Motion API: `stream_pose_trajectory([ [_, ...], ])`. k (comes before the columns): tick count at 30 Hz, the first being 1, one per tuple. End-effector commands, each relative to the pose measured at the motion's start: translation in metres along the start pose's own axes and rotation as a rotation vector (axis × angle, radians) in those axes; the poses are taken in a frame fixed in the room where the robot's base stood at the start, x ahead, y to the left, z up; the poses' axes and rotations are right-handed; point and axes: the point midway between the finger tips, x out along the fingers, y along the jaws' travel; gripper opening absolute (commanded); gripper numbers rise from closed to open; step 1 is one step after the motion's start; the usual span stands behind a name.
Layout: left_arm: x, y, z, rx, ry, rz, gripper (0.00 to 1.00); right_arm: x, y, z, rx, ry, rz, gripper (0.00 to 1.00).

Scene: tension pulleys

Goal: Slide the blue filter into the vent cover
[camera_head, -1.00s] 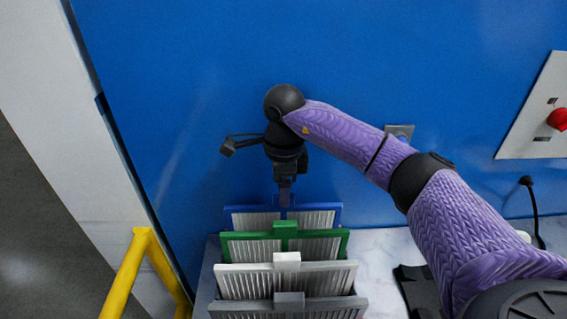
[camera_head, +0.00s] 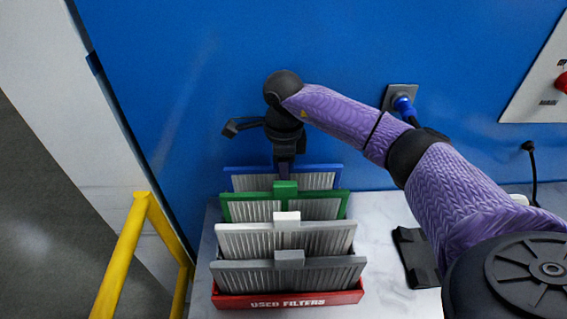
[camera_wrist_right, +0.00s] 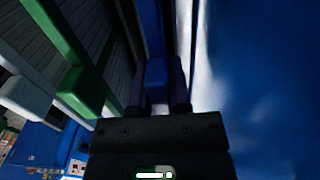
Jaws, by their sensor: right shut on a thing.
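The blue filter (camera_head: 318,181) stands upright at the back of a row of filters, close to the blue wall. My right gripper (camera_head: 285,170) comes down from above and is shut on the blue filter's top tab. In the right wrist view the fingers (camera_wrist_right: 160,95) close around the blue tab, with the green filter's frame just left of it. The blue filter's lower part is hidden behind the green filter (camera_head: 320,207). The vent cover is not visible in these views. My left gripper is not in view.
A white filter (camera_head: 325,240) and a grey filter (camera_head: 320,274) stand in front, in a red bin (camera_head: 335,297) labelled "USED FILTERS". A yellow rail (camera_head: 125,255) is at the left. A black object (camera_head: 415,257) lies on the marble counter (camera_head: 375,225) at the right.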

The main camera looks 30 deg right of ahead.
Motion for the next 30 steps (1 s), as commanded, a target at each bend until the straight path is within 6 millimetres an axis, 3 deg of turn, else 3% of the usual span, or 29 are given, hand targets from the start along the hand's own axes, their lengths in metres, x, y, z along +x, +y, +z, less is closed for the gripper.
stream_pose_trajectory([
  [30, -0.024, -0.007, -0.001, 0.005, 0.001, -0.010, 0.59, -0.030, 0.000, 0.000, 0.000, 0.000, -0.001, 0.00],
])
